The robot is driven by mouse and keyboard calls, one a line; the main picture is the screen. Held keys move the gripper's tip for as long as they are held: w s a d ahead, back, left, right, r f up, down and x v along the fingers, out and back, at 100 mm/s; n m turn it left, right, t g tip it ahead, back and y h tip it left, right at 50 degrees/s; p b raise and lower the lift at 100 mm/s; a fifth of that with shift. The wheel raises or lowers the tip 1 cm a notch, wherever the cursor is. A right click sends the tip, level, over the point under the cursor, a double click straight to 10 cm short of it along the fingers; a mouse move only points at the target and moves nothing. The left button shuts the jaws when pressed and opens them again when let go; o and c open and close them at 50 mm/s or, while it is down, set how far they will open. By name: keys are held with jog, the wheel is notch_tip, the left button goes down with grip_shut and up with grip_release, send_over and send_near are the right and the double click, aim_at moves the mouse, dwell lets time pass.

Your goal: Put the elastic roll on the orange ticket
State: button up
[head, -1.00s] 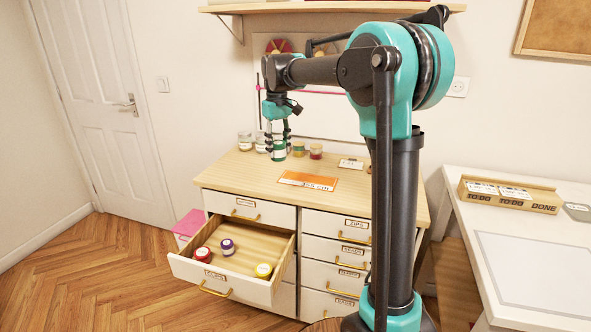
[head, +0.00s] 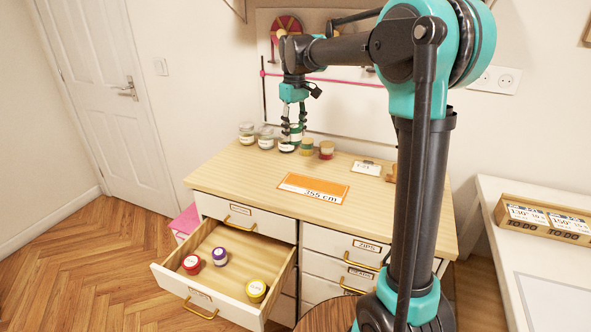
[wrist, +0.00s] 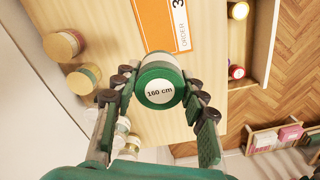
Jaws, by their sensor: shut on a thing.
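My gripper (head: 293,122) is shut on a green roll (wrist: 160,82) with a white end label reading "160 cm". The wrist view shows the roll between both fingers of my gripper (wrist: 157,85). In the head view the held roll (head: 296,131) is at the back of the dresser top, seemingly raised above it. The orange ticket (head: 301,183) lies flat mid-dresser, reading "355 cm". It also shows at the top of the wrist view (wrist: 155,25), apart from the roll.
Several jars and rolls line the dresser's back edge, including a yellow-green one (head: 306,147) and a red one (head: 327,150). A small label card (head: 367,167) lies right. The open drawer (head: 205,258) holds red, purple and yellow rolls. Dresser top (head: 235,165) around the ticket is mostly clear.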

notch_tip(320, 180, down, 14)
jog(key=shift+f, duration=0.15)
dwell(0.3)
jog(key=shift+f, duration=0.1)
jog(key=o, duration=1.1)
notch_tip(320, 180, up, 12)
jog(key=shift+r, duration=0.15)
